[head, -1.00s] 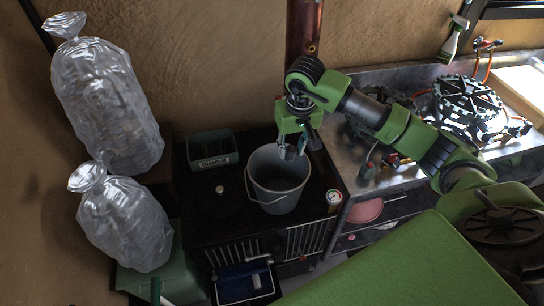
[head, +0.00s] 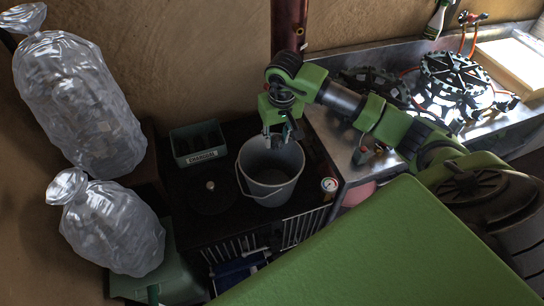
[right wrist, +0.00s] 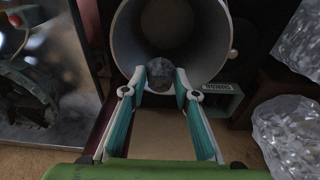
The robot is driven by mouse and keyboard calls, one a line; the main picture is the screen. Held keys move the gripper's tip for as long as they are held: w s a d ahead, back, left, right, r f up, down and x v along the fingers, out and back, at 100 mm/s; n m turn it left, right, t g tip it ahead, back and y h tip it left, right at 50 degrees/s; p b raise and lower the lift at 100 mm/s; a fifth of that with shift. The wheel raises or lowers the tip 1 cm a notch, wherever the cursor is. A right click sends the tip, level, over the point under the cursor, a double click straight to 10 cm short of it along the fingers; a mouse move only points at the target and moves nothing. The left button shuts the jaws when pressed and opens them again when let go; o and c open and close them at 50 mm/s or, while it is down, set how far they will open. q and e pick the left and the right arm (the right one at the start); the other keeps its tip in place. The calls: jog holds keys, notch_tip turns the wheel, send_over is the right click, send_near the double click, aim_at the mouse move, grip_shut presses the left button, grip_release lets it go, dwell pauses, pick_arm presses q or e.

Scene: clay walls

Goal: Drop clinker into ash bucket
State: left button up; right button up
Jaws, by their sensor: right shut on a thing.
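The ash bucket (head: 268,190) is a grey metal pail with a wire handle, upright on the black stove top. It also shows in the right wrist view (right wrist: 128,38), its open mouth facing the camera. My right gripper (head: 277,138) hangs over the back part of the bucket's mouth. In the right wrist view, its teal-padded fingers (right wrist: 161,76) are shut on a small grey lump, the clinker (right wrist: 160,75). The clinker is in front of the bucket's opening; its exact height over the rim is hard to tell. My left gripper is out of view.
A green charcoal box (head: 198,143) and a dark round lid (head: 209,197) lie left of the bucket. A gauge (head: 329,185) sits at the stove's right edge. A copper pipe (head: 291,25) rises behind. Clear plastic bags (head: 78,100) stand left; a metal sink (head: 345,140) lies right.

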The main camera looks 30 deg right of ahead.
jog(key=shift+s+r, duration=0.1)
jog(key=shift+s, duration=0.1)
jog(key=o, duration=1)
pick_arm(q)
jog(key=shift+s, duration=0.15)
pick_arm(e)
jog(key=shift+o, duration=1.2)
jog(key=shift+w, duration=0.15)
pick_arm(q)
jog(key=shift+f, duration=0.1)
pick_arm(e)
notch_tip(320, 180, up, 12)
jog(key=s, duration=0.1)
jog(key=shift+s+a, duration=0.2)
jog(key=shift+s, duration=0.2)
